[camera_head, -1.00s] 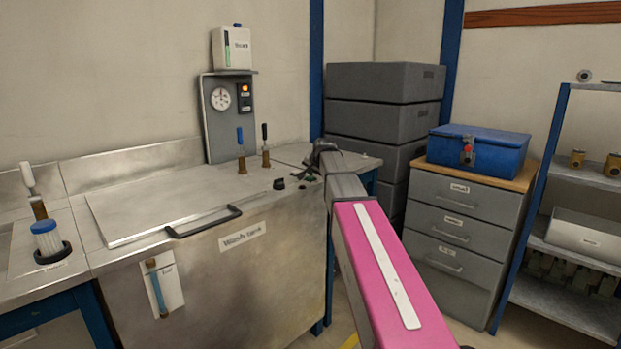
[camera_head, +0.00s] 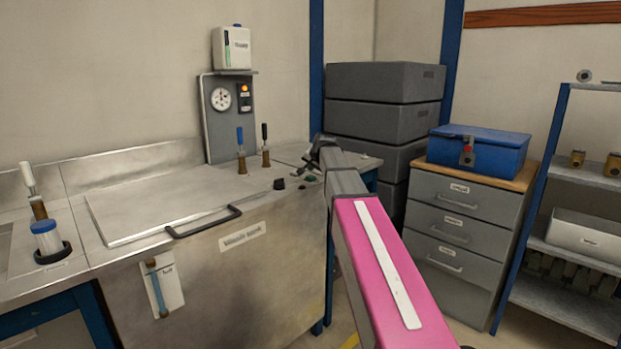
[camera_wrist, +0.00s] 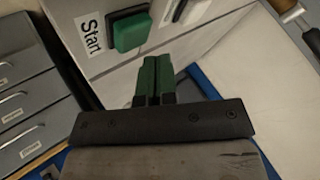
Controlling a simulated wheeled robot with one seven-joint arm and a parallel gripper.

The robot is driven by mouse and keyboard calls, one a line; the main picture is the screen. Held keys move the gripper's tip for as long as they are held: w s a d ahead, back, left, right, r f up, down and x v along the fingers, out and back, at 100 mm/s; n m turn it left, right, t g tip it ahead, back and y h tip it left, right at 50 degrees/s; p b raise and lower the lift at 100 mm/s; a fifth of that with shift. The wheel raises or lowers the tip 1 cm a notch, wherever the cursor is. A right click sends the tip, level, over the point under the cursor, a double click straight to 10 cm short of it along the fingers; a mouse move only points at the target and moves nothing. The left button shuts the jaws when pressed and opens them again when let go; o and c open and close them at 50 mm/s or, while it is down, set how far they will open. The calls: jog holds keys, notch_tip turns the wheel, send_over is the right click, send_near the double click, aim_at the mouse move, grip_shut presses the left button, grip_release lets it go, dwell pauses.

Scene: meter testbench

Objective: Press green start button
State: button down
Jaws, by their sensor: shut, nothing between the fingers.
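In that picture the fingertips are just below and right of the button, with a small gap showing; depth is hard to judge. In the head view my gripper (camera_head: 314,158) is over the right end of the wash tank's top. A small dark green spot (camera_head: 310,179) below it appears to be the button.
A black knob (camera_head: 279,184) is left of the green spot. The wash tank (camera_head: 270,275) has a lid handle (camera_head: 205,222). Two upright tools, one with a blue handle (camera_head: 240,138), stand behind. Grey crates (camera_head: 385,82) and a drawer cabinet (camera_head: 465,225) are right.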

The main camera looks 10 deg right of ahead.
aim_at(313, 176)
jog(key=shift+r, duration=2.45)
jog(key=shift+s+d, duration=0.1)
